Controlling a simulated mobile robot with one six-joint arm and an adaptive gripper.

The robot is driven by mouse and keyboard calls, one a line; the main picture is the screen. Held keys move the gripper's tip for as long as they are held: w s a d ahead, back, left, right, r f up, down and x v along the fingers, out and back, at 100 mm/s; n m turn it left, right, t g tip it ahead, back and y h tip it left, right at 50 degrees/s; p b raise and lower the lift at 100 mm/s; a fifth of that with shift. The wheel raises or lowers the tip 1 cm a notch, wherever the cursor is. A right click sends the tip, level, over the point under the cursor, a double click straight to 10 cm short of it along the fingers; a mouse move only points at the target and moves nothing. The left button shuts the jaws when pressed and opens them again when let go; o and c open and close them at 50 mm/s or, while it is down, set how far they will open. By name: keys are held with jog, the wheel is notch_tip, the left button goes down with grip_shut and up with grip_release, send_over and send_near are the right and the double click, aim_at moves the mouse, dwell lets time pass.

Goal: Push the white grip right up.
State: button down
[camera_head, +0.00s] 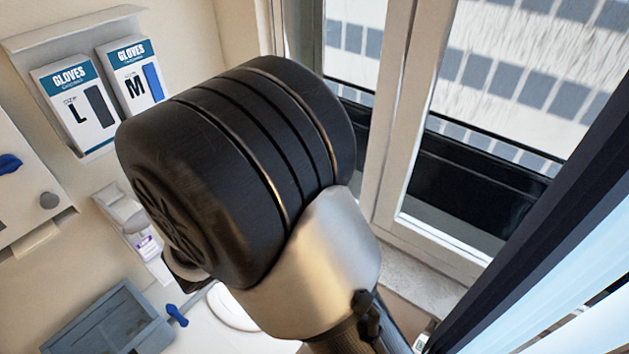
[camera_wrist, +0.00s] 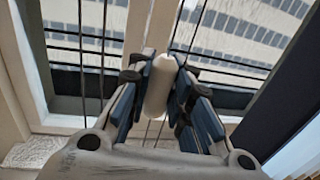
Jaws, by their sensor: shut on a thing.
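The white grip (camera_wrist: 158,88) is a smooth, pale, elongated piece in the middle of the wrist view, in front of the window. Thin dark cords run up and down close to it. My gripper (camera_wrist: 162,72) is shut on the grip, with one blue-padded finger on its left side and one on its right. The fingers hide parts of its sides. In the head view my own dark and metallic arm fills the middle, and neither the grip nor the gripper can be made out there.
A white-framed window (camera_head: 395,110) stands behind my arm, with a pale sill (camera_head: 415,285) below it. Glove boxes (camera_head: 78,105) hang on the left wall. A grey tray (camera_head: 105,320) and a blue-handled item (camera_head: 177,315) lie at the lower left. A dark-edged panel (camera_head: 545,235) is close on the right.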

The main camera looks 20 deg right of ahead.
dwell(0.3)
jog(key=c, duration=1.4)
grip_release()
jog(key=shift+c, duration=0.2)
jog(key=shift+a, duration=0.15)
jog(key=v, duration=1.2)
jog(key=s+d+f+m+g+y+b, duration=0.3)
jog(key=s+d+f+m+g+b, duration=0.15)
jog(key=d+f+b, duration=0.3)
jog(key=s+d+f+m+g+y+b, duration=0.4)
jog(key=s+d+f+m+b, duration=0.15)
jog(key=f+b, duration=0.2)
jog(key=s+a+f+m+t+y+b, duration=0.1)
jog(key=s+f+m+t+y+b, duration=0.1)
jog(key=f+m+y+b, duration=0.2)
jog(key=s+a+f+m+t+y+b, duration=0.1)
jog(key=s+f+m+t+y+b, duration=0.1)
jog(key=f+m+y+b, duration=0.3)
notch_tip(320, 180, down, 5)
jog(key=m+t+b, duration=0.1)
jog(key=m+b, duration=0.3)
jog(key=b, duration=0.1)
jog(key=shift+s+b, duration=0.25)
jog(key=shift+b, duration=0.05)
